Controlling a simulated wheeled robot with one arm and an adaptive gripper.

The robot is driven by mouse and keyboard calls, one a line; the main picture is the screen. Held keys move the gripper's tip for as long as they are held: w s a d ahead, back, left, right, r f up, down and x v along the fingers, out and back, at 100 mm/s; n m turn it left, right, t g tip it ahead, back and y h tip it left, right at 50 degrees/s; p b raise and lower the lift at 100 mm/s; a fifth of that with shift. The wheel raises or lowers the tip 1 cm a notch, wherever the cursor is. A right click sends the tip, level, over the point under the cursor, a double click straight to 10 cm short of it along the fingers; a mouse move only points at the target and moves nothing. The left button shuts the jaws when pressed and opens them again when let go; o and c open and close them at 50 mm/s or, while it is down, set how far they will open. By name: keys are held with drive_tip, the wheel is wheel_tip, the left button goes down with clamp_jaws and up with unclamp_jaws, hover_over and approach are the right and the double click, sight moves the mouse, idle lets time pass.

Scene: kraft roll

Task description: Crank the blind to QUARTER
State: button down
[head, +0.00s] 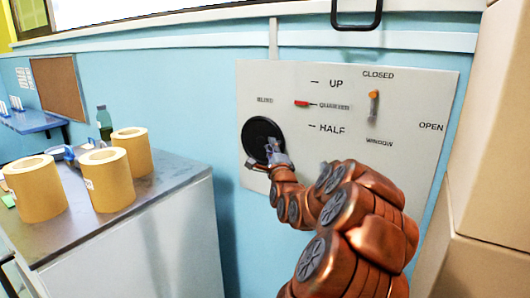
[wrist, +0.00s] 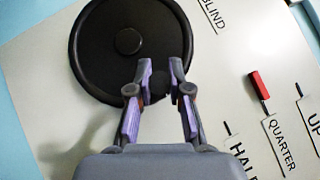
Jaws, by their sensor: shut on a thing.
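The black round blind crank wheel (head: 262,138) is mounted on the pale wall panel under the BLIND label. My gripper (head: 276,154) is at its lower right edge. In the wrist view, my gripper (wrist: 160,72) is closed around a small dark knob (wrist: 158,88) on the wheel (wrist: 100,50); the fingers largely hide the knob. The red blind marker (head: 302,103) sits beside the QUARTER tick, between UP and HALF. It also shows in the wrist view (wrist: 259,85), roughly in line with the QUARTER label (wrist: 282,145).
An orange window lever (head: 374,95) stands on the panel (head: 420,100) near CLOSED. A black handle (head: 356,12) is above the panel. Kraft rolls (head: 107,182) and a green bottle (head: 104,122) stand on the counter (head: 165,180) at left. Beige boxes (head: 495,150) stand close at right.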

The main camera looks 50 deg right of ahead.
drive_tip(key=shift+f+m+h+b, duration=0.4)
drive_tip(key=shift+f+m+b, duration=0.4)
drive_tip(key=shift+b, duration=0.45)
drive_tip(key=shift+f+b, duration=0.1)
drive_tip(key=shift+b, duration=0.35)
drive_tip(key=shift+m+h, duration=0.3)
drive_tip(key=shift+h, duration=0.1)
drive_tip(key=c, duration=1.1)
unclamp_jaws()
drive_tip(key=shift+s, duration=0.1)
drive_tip(key=shift+v, duration=3.7)
